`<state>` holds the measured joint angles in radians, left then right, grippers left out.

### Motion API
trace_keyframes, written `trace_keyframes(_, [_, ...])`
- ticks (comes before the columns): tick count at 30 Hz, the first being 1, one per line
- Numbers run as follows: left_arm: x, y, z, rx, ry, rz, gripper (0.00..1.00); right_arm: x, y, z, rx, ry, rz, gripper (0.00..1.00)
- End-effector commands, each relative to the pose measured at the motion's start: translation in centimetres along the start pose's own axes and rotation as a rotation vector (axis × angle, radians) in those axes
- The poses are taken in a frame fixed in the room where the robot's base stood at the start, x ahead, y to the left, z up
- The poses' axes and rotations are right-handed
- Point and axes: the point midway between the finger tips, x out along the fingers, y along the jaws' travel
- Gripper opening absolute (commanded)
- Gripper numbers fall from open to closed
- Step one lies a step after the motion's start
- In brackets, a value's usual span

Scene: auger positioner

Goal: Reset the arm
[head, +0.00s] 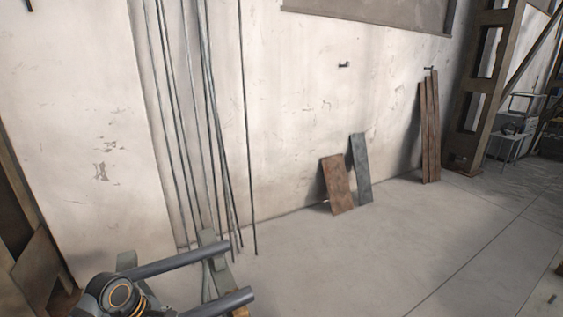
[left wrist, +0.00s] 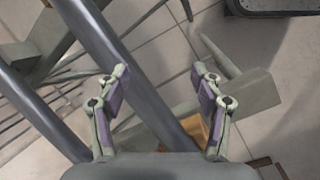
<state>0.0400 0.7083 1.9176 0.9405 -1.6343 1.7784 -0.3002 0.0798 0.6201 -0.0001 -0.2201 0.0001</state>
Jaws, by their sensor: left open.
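Two dark grey round bars show at the lower left of the head view, an upper bar (head: 178,263) and a lower bar (head: 222,301), with pale grey-green frame pieces (head: 213,262) by them. In the left wrist view my left gripper (left wrist: 160,82) is open and empty, with purple pads on its fingers. A thick grey bar (left wrist: 135,75) runs diagonally behind the gap between the fingers; I cannot tell if it touches them. A second bar (left wrist: 38,112) lies to the left, and a grey-green beam (left wrist: 248,93) to the right. I cannot tell which part is the arm. My right gripper is not in view.
Thin rods (head: 210,110) lean on the wall behind the bars. A brown board (head: 338,186), a grey board (head: 360,168) and brown planks (head: 430,125) lean farther right. The floor (head: 400,240) at centre and right is largely clear. A dark tray-like thing (left wrist: 280,8) shows in the left wrist view.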

Motion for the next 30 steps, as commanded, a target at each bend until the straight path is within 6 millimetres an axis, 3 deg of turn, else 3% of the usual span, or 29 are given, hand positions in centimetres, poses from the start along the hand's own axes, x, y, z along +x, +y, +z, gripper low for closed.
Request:
trace_keyframes(1, [2.1,-2.1,1.8,0.181,0.011,-0.003,0.66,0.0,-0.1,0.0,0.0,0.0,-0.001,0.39])
trace_keyframes(4, [4.3,-5.3,4.2,0.567,0.068,0.006,0.66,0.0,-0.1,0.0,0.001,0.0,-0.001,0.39])
trace_keyframes(6, [5.0,-7.1,5.3,0.78,0.109,0.006,0.66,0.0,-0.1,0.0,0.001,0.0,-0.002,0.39])
trace_keyframes(12, [4.8,-10.5,6.7,1.185,0.212,-0.025,0.66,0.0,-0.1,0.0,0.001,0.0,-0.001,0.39])
trace_keyframes(23, [2.5,-14.8,6.7,1.625,0.349,-0.169,0.66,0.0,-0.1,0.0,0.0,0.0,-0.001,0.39])
trace_keyframes(30, [10.7,-14.9,3.8,1.609,0.32,-0.194,0.66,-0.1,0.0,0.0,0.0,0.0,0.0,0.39])
